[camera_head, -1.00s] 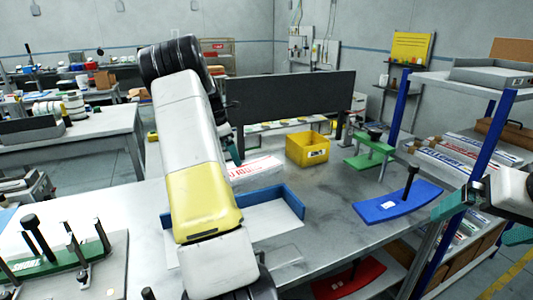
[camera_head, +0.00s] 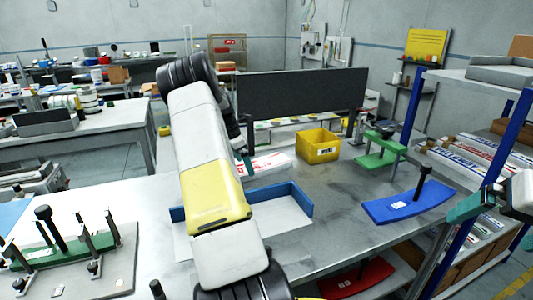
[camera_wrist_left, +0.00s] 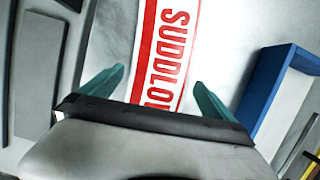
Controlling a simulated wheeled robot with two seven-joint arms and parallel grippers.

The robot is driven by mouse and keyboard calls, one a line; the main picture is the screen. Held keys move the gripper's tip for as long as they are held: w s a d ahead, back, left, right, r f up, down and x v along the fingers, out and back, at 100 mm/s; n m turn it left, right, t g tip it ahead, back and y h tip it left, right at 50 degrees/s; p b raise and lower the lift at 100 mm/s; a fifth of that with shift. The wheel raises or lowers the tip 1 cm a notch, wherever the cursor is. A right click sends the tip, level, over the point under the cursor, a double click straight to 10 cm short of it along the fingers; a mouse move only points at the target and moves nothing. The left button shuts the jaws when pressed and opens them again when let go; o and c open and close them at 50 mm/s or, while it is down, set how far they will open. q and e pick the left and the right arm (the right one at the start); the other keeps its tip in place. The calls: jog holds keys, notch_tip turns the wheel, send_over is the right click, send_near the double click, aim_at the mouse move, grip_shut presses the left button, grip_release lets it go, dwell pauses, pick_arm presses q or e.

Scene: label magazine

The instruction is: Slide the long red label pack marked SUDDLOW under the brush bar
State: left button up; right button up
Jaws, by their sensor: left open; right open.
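The long label pack (camera_wrist_left: 170,45) is white with red bands and red SUDDLOW lettering. In the left wrist view it lies between the two teal fingers of my open left gripper (camera_wrist_left: 155,82), with a gap on both sides. In the head view part of the pack (camera_head: 268,165) shows on the bench, right of my left arm, which hides the rest of it. A long dark panel (camera_head: 300,92), perhaps the brush bar, stands across the bench's far side. My right gripper (camera_head: 490,222) is open and empty at the right edge, by the blue rack post.
A blue-walled tray (camera_head: 300,200) lies nearer than the pack. On the bench (camera_head: 330,225) are a yellow bin (camera_head: 318,146), a green stand (camera_head: 382,145) and a blue curved plate (camera_head: 400,203) with a black post. A fixture with black posts (camera_head: 70,250) stands at left.

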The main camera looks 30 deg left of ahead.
pick_arm(q)
jog(key=shift+x, duration=1.15)
